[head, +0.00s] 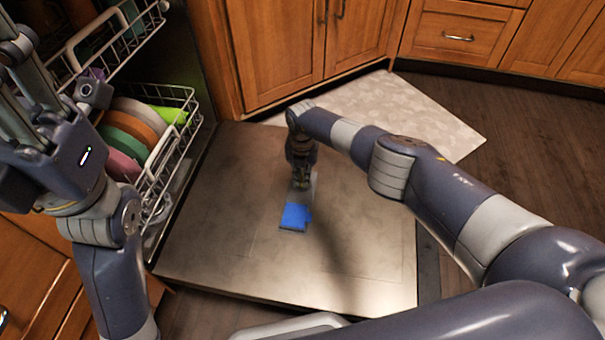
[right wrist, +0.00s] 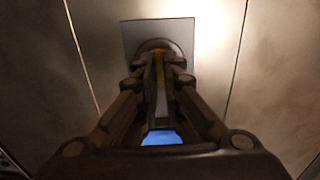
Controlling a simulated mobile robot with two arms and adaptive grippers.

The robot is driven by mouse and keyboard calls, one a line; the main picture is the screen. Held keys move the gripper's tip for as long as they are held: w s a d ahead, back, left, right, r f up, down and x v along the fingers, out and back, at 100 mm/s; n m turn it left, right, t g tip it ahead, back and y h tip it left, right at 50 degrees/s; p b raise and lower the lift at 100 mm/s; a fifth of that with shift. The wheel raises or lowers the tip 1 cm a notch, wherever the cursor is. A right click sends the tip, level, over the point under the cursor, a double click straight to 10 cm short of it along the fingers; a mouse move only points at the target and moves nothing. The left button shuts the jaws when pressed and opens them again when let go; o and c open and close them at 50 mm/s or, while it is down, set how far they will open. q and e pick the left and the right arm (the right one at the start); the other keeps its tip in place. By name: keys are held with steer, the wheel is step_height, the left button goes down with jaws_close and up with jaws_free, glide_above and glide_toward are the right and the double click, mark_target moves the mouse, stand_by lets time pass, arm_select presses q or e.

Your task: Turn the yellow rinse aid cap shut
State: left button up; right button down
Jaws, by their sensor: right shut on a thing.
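My right gripper (head: 301,185) points down at the dispenser panel (head: 313,186) on the inside of the lowered dishwasher door (head: 220,255). In the right wrist view its fingers (right wrist: 160,55) come together over the grey panel (right wrist: 133,35), shut on the rinse aid cap. Only a narrow strip of yellow (right wrist: 160,70) shows between the fingers; the rest of the cap is hidden, so its turn angle cannot be told. A blue lid (head: 296,216) lies on the panel just in front of the gripper. My left gripper (head: 18,75) is raised at the far left, its fingertips partly out of view.
The dishwasher racks (head: 178,135) hold several coloured plates (head: 130,125) left of the door. Wooden cabinets (head: 290,45) stand behind, with a pale mat (head: 430,115) on the floor. The door around the panel is clear.

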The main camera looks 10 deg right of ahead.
stand_by(0.5)
steer(key=c, duration=1.7)
jaws_free()
step_height(320, 180, up, 12)
